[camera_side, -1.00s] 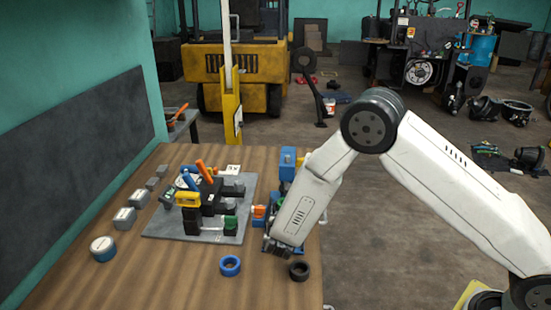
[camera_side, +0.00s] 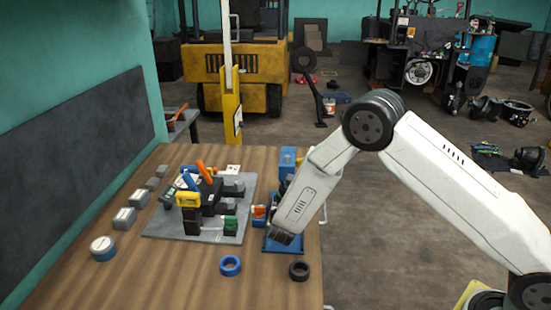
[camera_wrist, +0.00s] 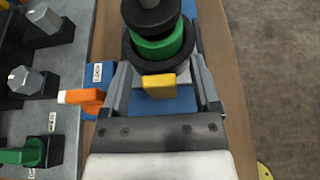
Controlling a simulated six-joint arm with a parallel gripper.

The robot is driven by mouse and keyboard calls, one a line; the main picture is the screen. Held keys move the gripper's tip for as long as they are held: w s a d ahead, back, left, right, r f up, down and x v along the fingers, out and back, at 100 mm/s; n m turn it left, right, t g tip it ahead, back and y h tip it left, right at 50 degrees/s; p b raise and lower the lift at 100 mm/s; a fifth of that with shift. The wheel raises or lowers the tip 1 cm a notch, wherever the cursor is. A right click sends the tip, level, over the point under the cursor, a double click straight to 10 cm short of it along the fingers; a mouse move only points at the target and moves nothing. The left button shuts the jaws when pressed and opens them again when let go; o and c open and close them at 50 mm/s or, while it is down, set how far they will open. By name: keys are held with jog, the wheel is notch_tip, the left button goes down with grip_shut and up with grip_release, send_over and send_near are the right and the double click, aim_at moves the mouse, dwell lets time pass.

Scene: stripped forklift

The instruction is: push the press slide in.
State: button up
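A blue press (camera_side: 288,163) stands at the right edge of the wooden table, its front part partly hidden by my arm. Its blue base (camera_side: 270,244) shows beneath my gripper (camera_side: 282,238). In the wrist view, a yellow block (camera_wrist: 158,86) sits over the blue base, in front of a green ring (camera_wrist: 160,45) and black round parts (camera_wrist: 150,14). I cannot tell for certain which part is the slide. My gripper (camera_wrist: 158,75) is open, with its grey fingers on either side of the yellow block and gaps on both sides. Contact cannot be seen.
An orange-handled blue part (camera_wrist: 85,98) is close left of my gripper. A grey plate (camera_side: 165,226) with clustered fixtures lies farther left. A blue ring (camera_side: 230,266) and a black ring (camera_side: 299,271) lie at the table front. The table's right edge is close.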

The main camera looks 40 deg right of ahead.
jog(key=shift+v, duration=3.9)
jog(key=shift+s+d+r+m+g, duration=0.1)
jog(key=shift+s+d+m+g, duration=0.3)
jog(key=shift+s+d+m, duration=0.1)
jog(key=s+d+r+m+g+y, duration=0.1)
jog(key=s+r+m+g+y, duration=0.2)
jog(key=s+m, duration=0.7)
jog(key=s+d+r+m+g+y, duration=0.1)
jog(key=s+r+m+g+y, duration=0.2)
jog(key=s+m+y, duration=0.3)
jog(key=s+m, duration=0.4)
jog(key=m, duration=0.6)
jog(key=shift+d, duration=0.2)
